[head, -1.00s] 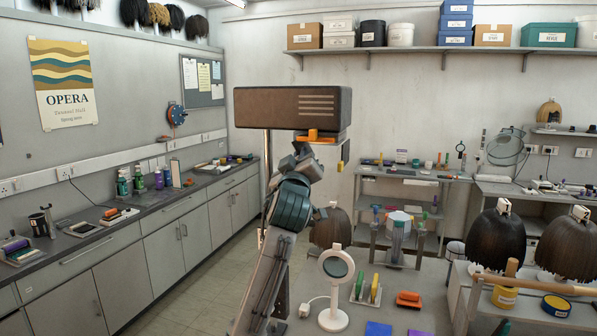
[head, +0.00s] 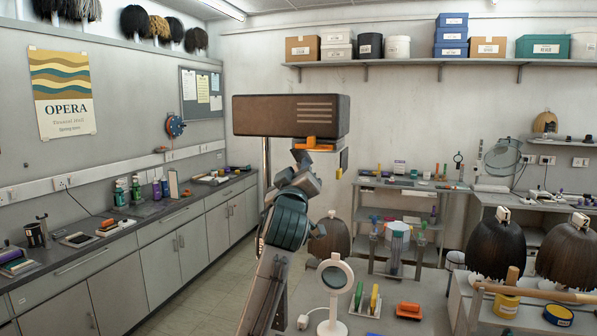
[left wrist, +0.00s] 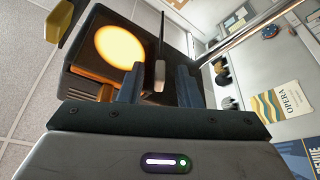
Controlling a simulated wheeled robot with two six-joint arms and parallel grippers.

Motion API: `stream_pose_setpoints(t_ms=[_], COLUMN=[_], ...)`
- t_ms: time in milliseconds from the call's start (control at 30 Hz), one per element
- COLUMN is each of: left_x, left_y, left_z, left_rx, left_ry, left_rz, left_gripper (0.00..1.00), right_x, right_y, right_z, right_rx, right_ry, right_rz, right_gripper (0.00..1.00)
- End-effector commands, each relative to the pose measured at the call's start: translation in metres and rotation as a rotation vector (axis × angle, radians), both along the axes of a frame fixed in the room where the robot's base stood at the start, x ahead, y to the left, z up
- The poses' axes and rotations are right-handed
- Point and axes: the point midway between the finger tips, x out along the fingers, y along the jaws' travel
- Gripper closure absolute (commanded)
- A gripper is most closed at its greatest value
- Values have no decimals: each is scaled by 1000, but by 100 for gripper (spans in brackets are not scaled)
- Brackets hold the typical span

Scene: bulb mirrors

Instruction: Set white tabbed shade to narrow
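A brown box-like lamp housing (head: 291,116) with pale stripes is high in the middle of the head view. Its glowing round light (left wrist: 120,48) shows in the left wrist view. A pale, whitish tab (left wrist: 159,76) on a thin dark rod stands between my left fingers in the left wrist view; I take it for the white tab. My left gripper (left wrist: 158,84) is open around it, with gaps on both sides. In the head view my left gripper (head: 305,160) is just under the housing, and the tab is hidden. My right gripper is not in view.
An orange part (head: 312,143) sits under the housing. A yellow block (left wrist: 65,22) shows at the upper left of the left wrist view. Below stand a round white magnifier (head: 334,276) and wigs on stands (head: 497,243). Open floor lies left of my arm.

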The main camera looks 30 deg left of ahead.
Motion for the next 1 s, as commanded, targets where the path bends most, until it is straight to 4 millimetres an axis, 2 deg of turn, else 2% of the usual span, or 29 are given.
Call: stream_pose_setpoints(t_ms=[33,100,400,600,1000], left_x=[-10,-23,-62,-68,-68], left_y=[-5,-11,-30,-33,-33], left_z=[-9,-14,-26,-26,-26], left_rx=[0,-1,-1,0,0], left_ry=[-4,-4,-2,-1,-1], left_rz=[-2,-2,-1,1,1], left_gripper=[69,69,69,69,69], right_x=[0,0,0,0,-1], right_y=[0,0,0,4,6], right_z=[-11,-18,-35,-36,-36], right_rx=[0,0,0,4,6], right_ry=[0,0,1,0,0], right_rz=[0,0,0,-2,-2], right_gripper=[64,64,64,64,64])
